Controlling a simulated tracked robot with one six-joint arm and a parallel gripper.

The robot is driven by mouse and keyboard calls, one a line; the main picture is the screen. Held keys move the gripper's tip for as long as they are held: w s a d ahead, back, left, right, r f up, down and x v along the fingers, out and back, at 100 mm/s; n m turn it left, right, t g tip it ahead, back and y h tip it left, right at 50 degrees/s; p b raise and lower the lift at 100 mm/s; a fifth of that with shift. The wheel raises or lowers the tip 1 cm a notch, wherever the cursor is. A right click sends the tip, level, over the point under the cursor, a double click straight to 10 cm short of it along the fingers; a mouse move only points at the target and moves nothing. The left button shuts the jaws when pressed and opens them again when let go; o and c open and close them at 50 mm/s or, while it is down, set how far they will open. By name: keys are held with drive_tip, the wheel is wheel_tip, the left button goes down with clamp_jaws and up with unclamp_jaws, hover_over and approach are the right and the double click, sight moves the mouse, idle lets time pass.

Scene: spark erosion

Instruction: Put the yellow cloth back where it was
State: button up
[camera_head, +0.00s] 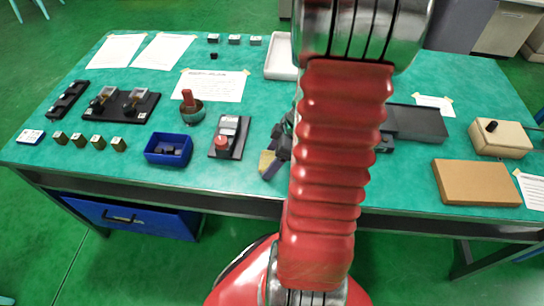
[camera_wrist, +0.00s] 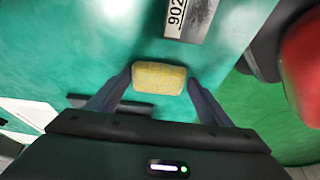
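The yellow cloth (camera_wrist: 160,78) is a small, pale yellow pad with a woven grid pattern. In the wrist view it sits between the tips of my gripper (camera_wrist: 159,80), with a dark finger against each short side. The fingers look closed on it. In the head view the cloth (camera_head: 267,162) shows near the front edge of the green table, just left of my red arm. My gripper (camera_head: 275,156) is partly hidden there by the arm. Whether the cloth touches the table or hangs just above it is hard to tell.
On the green table (camera_head: 70,180), a grey device with a red knob (camera_head: 229,138) and a blue bin (camera_head: 168,150) stand left of the cloth. A brown block (camera_head: 476,183) and a beige box (camera_head: 500,138) lie right. Several small brass blocks line the left front.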

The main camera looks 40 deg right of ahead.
drive_tip(key=shift+w+d+r, duration=0.1)
drive_tip(key=shift+r, duration=0.05)
drive_tip(key=v, duration=1.2)
idle(0.8)
drive_tip(key=a+r+m+t+h, duration=0.1)
drive_tip(key=a+r+m, duration=0.2)
drive_tip(key=a, duration=1)
drive_tip(key=a+r+m+t+h, duration=0.1)
drive_tip(key=a+r+m, duration=0.3)
drive_tip(key=a+r, duration=0.6)
drive_tip(key=a, duration=0.3)
drive_tip(key=shift+a+r+m+h, duration=0.2)
drive_tip(key=shift+m+h, duration=0.1)
drive_tip(key=shift+h, duration=0.1)
